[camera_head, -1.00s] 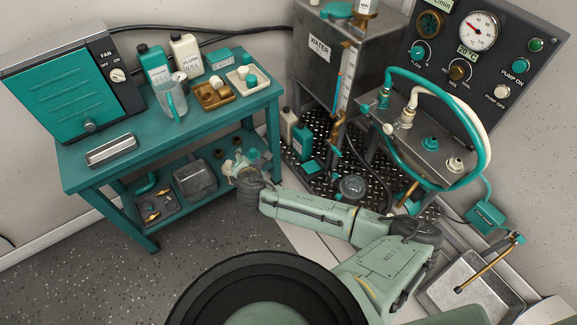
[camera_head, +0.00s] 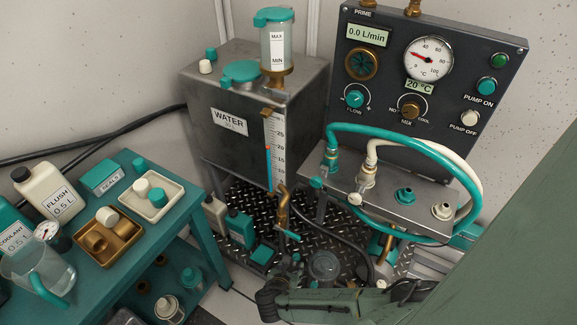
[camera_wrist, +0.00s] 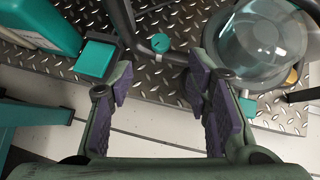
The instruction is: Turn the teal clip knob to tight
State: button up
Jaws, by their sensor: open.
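A small round teal knob (camera_head: 316,183), which appears to be the teal clip knob, sits at the front left edge of the steel hose shelf, beside the lower end of the teal hose (camera_head: 420,146). A matching cream knob (camera_head: 355,198) sits to its right by the cream hose. I cannot read the teal knob's setting. My gripper (camera_wrist: 160,85) is open and empty in the wrist view, over the tread plate floor. A round teal cap (camera_wrist: 161,43) with a dark mark shows beyond the fingers; I cannot tell whether it is the same knob. In the head view my arm is low, below the shelf.
The water tank (camera_head: 235,150) stands left of the shelf, with a brass valve pipe (camera_head: 283,207) in front. A clear dome (camera_wrist: 262,35) and a teal bottle (camera_wrist: 40,22) stand on the tread plate. The teal bench (camera_head: 125,245) holds bottles and trays at left.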

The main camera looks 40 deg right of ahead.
aim_at(297, 256)
jog(key=b+x, duration=0.1)
jog(key=x, duration=0.9)
jog(key=shift+d+f, duration=0.1)
jog(key=shift+c, duration=0.6)
grip_shut()
